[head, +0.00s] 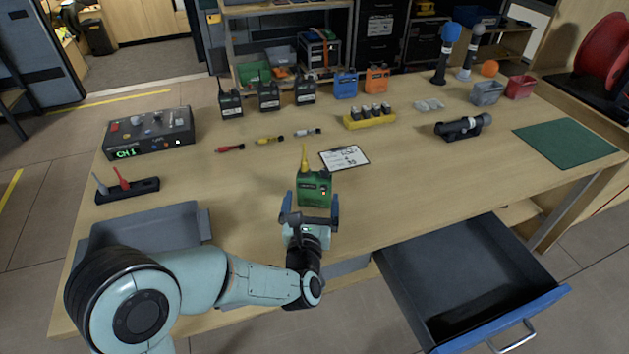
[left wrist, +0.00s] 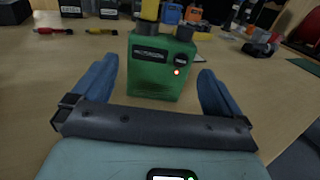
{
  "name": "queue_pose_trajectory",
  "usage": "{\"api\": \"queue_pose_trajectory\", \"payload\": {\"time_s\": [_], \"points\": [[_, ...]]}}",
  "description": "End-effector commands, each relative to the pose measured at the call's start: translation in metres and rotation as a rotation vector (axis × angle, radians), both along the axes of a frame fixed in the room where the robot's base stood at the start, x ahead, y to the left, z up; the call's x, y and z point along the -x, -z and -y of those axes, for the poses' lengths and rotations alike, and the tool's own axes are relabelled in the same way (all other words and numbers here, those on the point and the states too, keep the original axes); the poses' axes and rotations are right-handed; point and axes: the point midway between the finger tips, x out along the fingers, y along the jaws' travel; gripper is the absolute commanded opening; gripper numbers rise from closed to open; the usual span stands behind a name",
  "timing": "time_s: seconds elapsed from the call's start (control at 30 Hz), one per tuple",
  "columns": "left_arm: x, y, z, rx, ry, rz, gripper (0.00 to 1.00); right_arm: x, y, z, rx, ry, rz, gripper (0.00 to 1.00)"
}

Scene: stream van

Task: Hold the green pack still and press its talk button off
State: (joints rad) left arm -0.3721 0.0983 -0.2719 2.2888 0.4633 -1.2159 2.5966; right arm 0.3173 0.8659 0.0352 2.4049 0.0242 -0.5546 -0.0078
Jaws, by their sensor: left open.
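The green pack (head: 314,188) stands upright on the table near its front edge, with a yellow antenna on top. It also shows in the left wrist view (left wrist: 155,75), where a red light glows on its front face at the right, below a dark knob. My left gripper (head: 309,207) is in front of the pack. Its blue fingers (left wrist: 155,92) are open, one on each side of the pack's lower part, with visible gaps. The pack's lower front is partly hidden by the gripper in the head view. My right gripper is not in view.
A clipboard (head: 344,157) lies just behind the pack. Three small cables (head: 270,139) lie behind it to the left. A control box (head: 150,133) and a grey tray (head: 143,228) are at left. An open drawer (head: 440,265) juts out at the front right.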

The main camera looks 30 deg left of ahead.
Motion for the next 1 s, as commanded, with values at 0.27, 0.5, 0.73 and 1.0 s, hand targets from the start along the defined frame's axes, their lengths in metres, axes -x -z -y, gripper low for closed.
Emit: {"api": "queue_pose_trajectory", "payload": {"time_s": [0.27,0.5,0.73,1.0], "points": [[-0.048,0.000,-0.022,-0.002,-0.001,0.000,1.00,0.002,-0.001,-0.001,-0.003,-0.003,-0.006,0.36],[-0.069,0.000,-0.032,-0.001,0.000,0.000,1.00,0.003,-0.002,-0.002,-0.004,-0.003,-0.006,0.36],[-0.073,0.001,-0.033,0.000,0.001,-0.002,1.00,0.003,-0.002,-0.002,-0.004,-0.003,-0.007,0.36],[-0.073,0.000,-0.033,0.000,0.001,-0.001,0.55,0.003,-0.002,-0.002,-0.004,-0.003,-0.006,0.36]]}}
